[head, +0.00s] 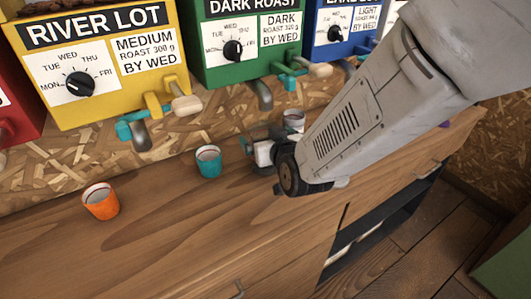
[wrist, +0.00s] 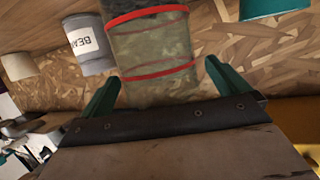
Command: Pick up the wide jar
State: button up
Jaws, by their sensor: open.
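A clear, wide jar (wrist: 152,47) with red bands and dark contents shows at the top middle of the wrist view, cut off by the upper edge. It stands in front of my gripper (wrist: 164,86), roughly in line with the gap between the two green fingers. My gripper is open and nothing is held. I cannot tell whether the fingers touch the jar. In the head view my gripper (head: 262,142) is over the wooden counter, right of the teal cup. I cannot make out the jar there; my arm covers part of the counter.
A teal cup (head: 208,161) and an orange cup (head: 100,201) stand on the counter (head: 170,235). A grey cup (head: 293,119) is behind my gripper. Yellow (head: 150,80), green and blue dispensers line the back. The wrist view shows a grey labelled container (wrist: 90,44) left of the jar.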

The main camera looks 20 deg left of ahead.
jog(key=shift+w+a+f, duration=0.2)
jog(key=shift+w+a, duration=0.2)
jog(key=shift+w, duration=0.15)
jog(key=c, duration=1.5)
jog(key=shift+r, duration=0.1)
jog(key=shift+c, duration=0.2)
jog(key=shift+r, duration=0.1)
